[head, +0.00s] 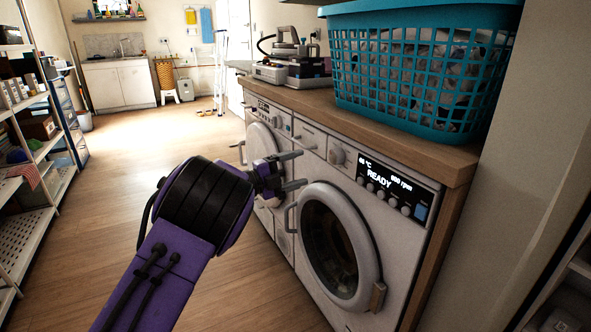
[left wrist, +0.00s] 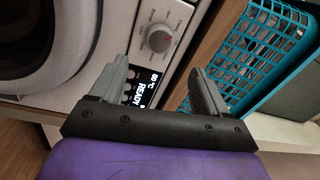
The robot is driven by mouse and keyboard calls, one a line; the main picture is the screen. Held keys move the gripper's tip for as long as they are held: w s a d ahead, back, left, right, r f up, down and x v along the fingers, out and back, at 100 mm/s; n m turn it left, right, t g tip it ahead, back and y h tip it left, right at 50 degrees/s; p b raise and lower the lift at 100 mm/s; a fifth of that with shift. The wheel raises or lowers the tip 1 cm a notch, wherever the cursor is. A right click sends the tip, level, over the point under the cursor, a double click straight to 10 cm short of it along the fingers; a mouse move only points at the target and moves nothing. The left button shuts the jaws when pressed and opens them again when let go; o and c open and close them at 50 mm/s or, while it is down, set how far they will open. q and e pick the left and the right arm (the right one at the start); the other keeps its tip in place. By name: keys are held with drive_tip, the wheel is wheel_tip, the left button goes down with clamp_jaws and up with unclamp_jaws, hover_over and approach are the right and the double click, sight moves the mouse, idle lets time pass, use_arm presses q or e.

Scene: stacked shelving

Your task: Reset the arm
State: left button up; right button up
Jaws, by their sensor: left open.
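My left arm comes in from the lower left in the head view, with its gripper (head: 292,171) open and empty in front of the washing machines. Its two fingers are spread apart, and they also show in the left wrist view (left wrist: 160,90) with nothing between them but the machine's front behind. The near washing machine (head: 405,235) has its round door (head: 335,245) closed, and its display (head: 385,180) reads READY. My right gripper is in neither view.
A teal laundry basket (head: 420,95) full of clothes stands on the wooden counter (head: 400,145). A steam iron station (head: 292,65) sits farther back. Shelving (head: 35,215) lines the left. The wooden floor (head: 125,145) between is clear. A ladder (head: 220,75) stands at the back.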

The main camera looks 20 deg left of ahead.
use_arm(q)
drive_tip(key=shift+a, duration=0.1)
idle(0.4)
drive_tip(key=s+a+f+n+y, duration=0.3)
drive_tip(key=f+n+y, duration=0.1)
drive_tip(key=f+n, duration=0.35)
drive_tip(key=s+a+f+n+y, duration=0.2)
drive_tip(key=s+f+n+y, duration=0.15)
drive_tip(key=f+n, duration=0.4)
drive_tip(key=s+a+f+n+y, duration=0.3)
drive_tip(key=f+n+y, duration=0.2)
drive_tip(key=f+n, duration=0.25)
drive_tip(key=s+d+f+n+g+y, duration=0.1)
drive_tip(key=s+f+n+g, duration=0.25)
drive_tip(key=s+f, duration=0.65)
drive_tip(key=s+d+f+n+g+y, duration=0.2)
drive_tip(key=s+f+n+g, duration=0.15)
drive_tip(key=s+f, duration=0.65)
drive_tip(key=s+d+f+g, duration=0.1)
drive_tip(key=s+d+g, duration=0.1)
drive_tip(key=s, duration=0.7)
drive_tip(key=s+d+f+g, duration=0.1)
drive_tip(key=s+d+g, duration=0.15)
drive_tip(key=s, duration=0.75)
wheel_tip(320, 180, up, 24)
drive_tip(key=w+p, duration=0.1)
drive_tip(key=p, duration=2.2)
drive_tip(key=shift+w+a+f+n+p, duration=0.15)
drive_tip(key=shift+a+f+n+p, duration=0.1)
drive_tip(key=shift+a+n+p, duration=0.15)
